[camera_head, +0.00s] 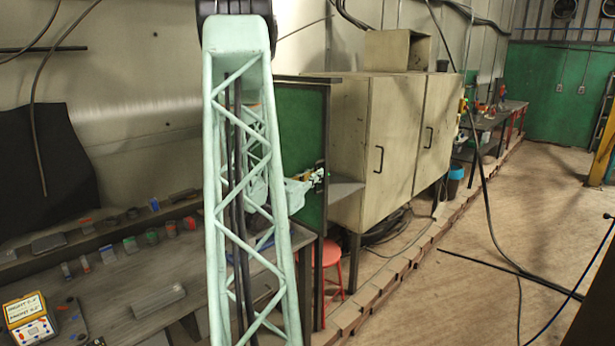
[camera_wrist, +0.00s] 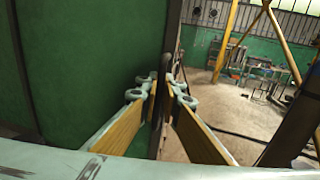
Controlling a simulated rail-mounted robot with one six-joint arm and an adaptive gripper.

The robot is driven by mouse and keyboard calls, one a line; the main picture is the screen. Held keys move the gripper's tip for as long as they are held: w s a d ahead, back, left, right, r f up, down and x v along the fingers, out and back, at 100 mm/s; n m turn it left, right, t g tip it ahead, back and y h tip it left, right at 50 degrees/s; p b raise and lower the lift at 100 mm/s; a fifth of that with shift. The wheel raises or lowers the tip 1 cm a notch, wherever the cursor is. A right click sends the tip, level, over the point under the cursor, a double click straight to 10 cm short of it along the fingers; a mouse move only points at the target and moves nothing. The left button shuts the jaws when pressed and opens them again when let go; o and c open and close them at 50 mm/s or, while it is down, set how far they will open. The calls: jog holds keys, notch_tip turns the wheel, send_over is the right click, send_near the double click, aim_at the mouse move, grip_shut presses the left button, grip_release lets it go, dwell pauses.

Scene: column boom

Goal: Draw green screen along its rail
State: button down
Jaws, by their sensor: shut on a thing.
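The green screen (camera_head: 302,118) is an upright dark green panel in a dark frame, left of the beige cabinet. A dark rail (camera_head: 308,79) runs along its top. My lattice arm hides its left part. My gripper (camera_head: 319,175) is at the screen's right edge, about mid-height. The exact contact is partly hidden by the fingertips.
A beige two-door cabinet (camera_head: 395,135) stands just right of the screen. A workbench (camera_head: 150,275) with small blocks lies left. A red stool (camera_head: 328,262) stands below the screen. Cables (camera_head: 490,215) cross the otherwise open floor (camera_head: 460,300) at right.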

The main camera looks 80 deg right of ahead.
jog(key=shift+s+a+f, duration=0.1)
jog(key=shift+s+a, duration=0.1)
jog(key=shift+s, duration=0.05)
jog(key=c, duration=2.9)
grip_release()
jog(key=shift+o, duration=0.2)
jog(key=shift+w, duration=0.1)
jog(key=v, duration=1.2)
